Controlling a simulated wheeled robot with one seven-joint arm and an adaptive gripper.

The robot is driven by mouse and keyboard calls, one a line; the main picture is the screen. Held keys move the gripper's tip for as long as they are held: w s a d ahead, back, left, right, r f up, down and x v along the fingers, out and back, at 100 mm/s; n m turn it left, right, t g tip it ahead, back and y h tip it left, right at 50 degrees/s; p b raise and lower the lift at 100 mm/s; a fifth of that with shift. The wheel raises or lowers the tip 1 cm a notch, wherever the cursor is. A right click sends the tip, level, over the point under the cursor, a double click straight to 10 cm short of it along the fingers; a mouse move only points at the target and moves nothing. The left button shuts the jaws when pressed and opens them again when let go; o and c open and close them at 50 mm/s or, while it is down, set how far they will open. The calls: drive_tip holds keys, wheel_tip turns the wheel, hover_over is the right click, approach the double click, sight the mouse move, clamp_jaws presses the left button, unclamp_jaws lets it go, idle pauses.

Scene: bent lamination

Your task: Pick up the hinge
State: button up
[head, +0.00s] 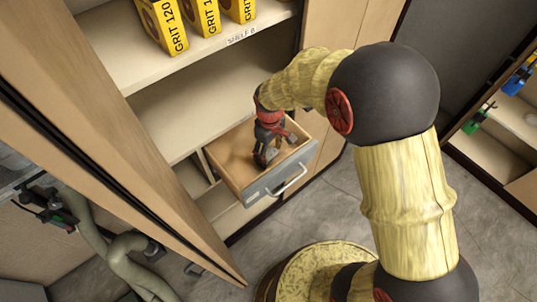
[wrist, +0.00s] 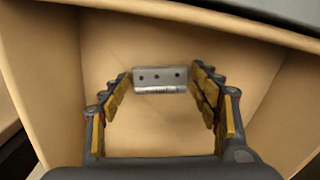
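The hinge (wrist: 160,79) is a small silver metal piece with dark screw holes. It lies in the open drawer, seen in the wrist view between and just beyond my fingertips. My gripper (wrist: 160,84) is open, with one yellow-padded finger on each side of the hinge. The left fingertip is very close to the hinge's left end; I cannot tell if it touches. In the head view my gripper (head: 265,158) reaches down into the drawer (head: 229,176), and the hinge cannot be made out there.
The drawer's wooden walls surround my gripper, and its grey front with a handle (head: 291,180) faces the room. A shelf above holds yellow grit boxes (head: 163,22). A cabinet door (head: 120,130) stands at the left. Open shelving (head: 505,135) is at the right.

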drive_tip(key=c, duration=0.9)
drive_tip(key=shift+r, duration=0.1)
